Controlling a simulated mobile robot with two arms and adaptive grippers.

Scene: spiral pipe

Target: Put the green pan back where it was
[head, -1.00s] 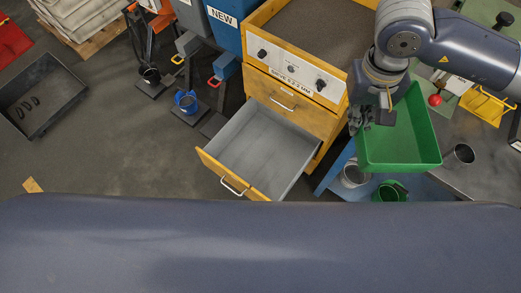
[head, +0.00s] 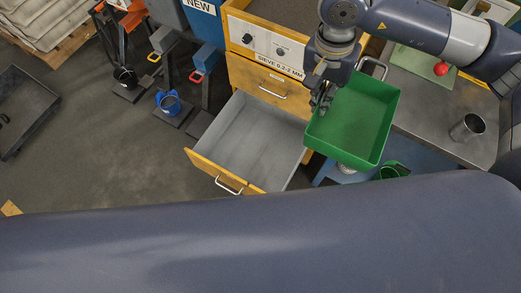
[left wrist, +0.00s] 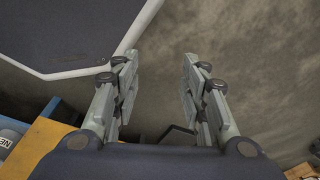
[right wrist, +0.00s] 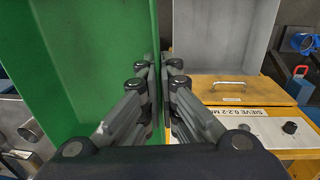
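The green pan (head: 357,118) is an empty rectangular tray held in the air, right of the open drawer in the head view. My right gripper (head: 322,104) is shut on its left wall. In the right wrist view the fingers (right wrist: 160,75) pinch the wall of the pan (right wrist: 85,60). The open grey drawer (head: 245,140) with a yellow front is empty. It also shows in the right wrist view (right wrist: 225,35). My left gripper (left wrist: 160,85) is open and empty in the left wrist view; it does not show in the head view.
The yellow sieve cabinet (head: 270,95) stands behind the drawer. A metal table (head: 425,100) with a steel cup (head: 467,127) is at the right. A green bucket (head: 392,171) is partly hidden below the pan. A blue cup (head: 169,102) and black tray (head: 25,105) are at the left.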

